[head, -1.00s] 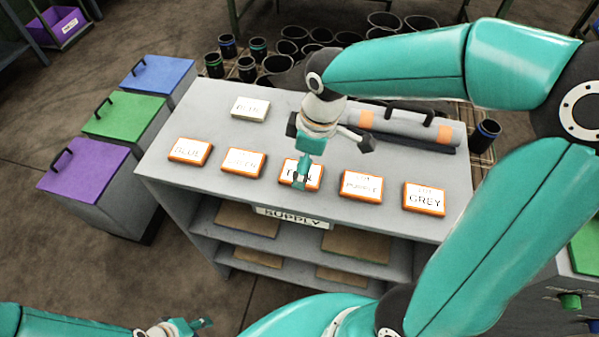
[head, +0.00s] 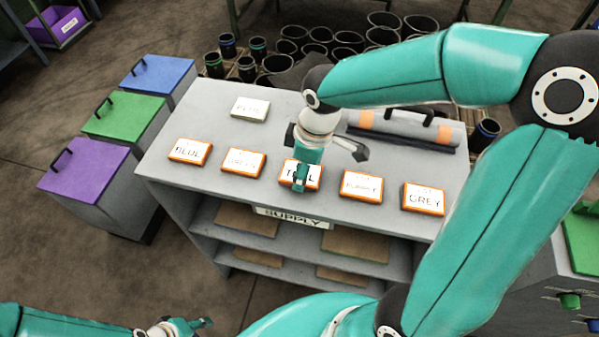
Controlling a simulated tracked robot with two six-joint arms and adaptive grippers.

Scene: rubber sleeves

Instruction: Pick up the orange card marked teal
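The orange-edged card marked teal (head: 314,178) lies in the middle of the row on the grey supply bench (head: 270,199). Its label is partly hidden by a finger of my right gripper (head: 328,170). My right gripper is over the card with its fingers spread, one teal finger in front of the label and a dark one off to the right. I cannot tell whether it touches the card. My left gripper (head: 208,323) is low at the bottom left, away from the bench, and its fingers are too small to judge.
Orange-edged cards blue (head: 190,152), green (head: 244,162), purple (head: 361,186) and grey (head: 424,199) lie beside it. A white card (head: 251,109) and a grey roll with orange bands (head: 405,128) lie behind. Lidded bins (head: 88,170) stand left. Black sleeves (head: 290,50) stand behind the bench.

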